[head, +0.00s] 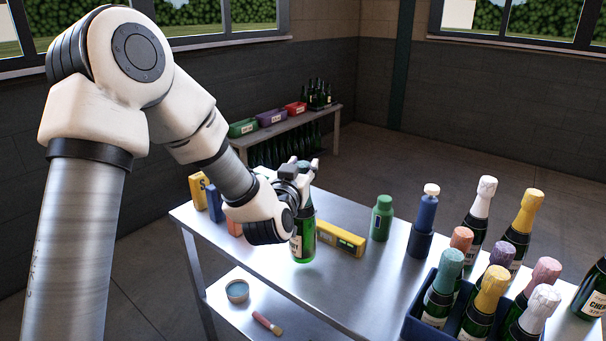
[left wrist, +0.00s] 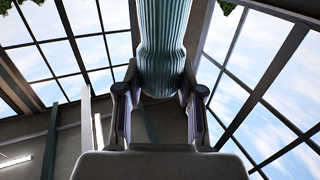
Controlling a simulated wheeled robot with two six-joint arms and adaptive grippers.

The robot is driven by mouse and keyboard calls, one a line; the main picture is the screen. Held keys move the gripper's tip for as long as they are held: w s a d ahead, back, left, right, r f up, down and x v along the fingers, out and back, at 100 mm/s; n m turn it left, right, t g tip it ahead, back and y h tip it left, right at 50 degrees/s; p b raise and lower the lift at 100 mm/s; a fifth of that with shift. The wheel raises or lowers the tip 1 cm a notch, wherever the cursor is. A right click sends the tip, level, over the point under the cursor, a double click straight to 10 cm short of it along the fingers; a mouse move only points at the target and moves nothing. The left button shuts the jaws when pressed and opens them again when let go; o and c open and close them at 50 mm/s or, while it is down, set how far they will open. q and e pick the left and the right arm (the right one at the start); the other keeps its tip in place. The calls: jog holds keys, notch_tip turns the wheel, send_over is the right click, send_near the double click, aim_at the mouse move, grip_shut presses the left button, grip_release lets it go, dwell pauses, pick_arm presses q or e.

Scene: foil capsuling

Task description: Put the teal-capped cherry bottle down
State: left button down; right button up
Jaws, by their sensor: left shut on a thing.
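My left gripper (head: 305,175) is shut on the neck of a green cherry bottle (head: 303,240), upright over the middle of the steel table (head: 350,292). Part of its pale label shows below the gripper. Its teal ribbed cap (left wrist: 163,45) rises between the fingers in the left wrist view. In the head view the gripper hides most of the neck. I cannot tell whether the bottle's base touches the table or hangs just above it. My right gripper is not in view.
A yellow box (head: 341,238) lies right behind the bottle. A green container (head: 382,217) and a blue device (head: 425,222) stand farther right. A blue crate (head: 417,319) of foil-capped bottles fills the front right, with loose bottles behind it. The table front is clear.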

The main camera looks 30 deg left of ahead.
pick_arm(q)
jog(key=shift+w+a, duration=0.65)
jog(key=shift+w, duration=0.05)
notch_tip(320, 180, down, 3)
jog(key=shift+w+f, duration=0.1)
jog(key=shift+f, duration=0.3)
jog(key=c, duration=0.7)
grip_release()
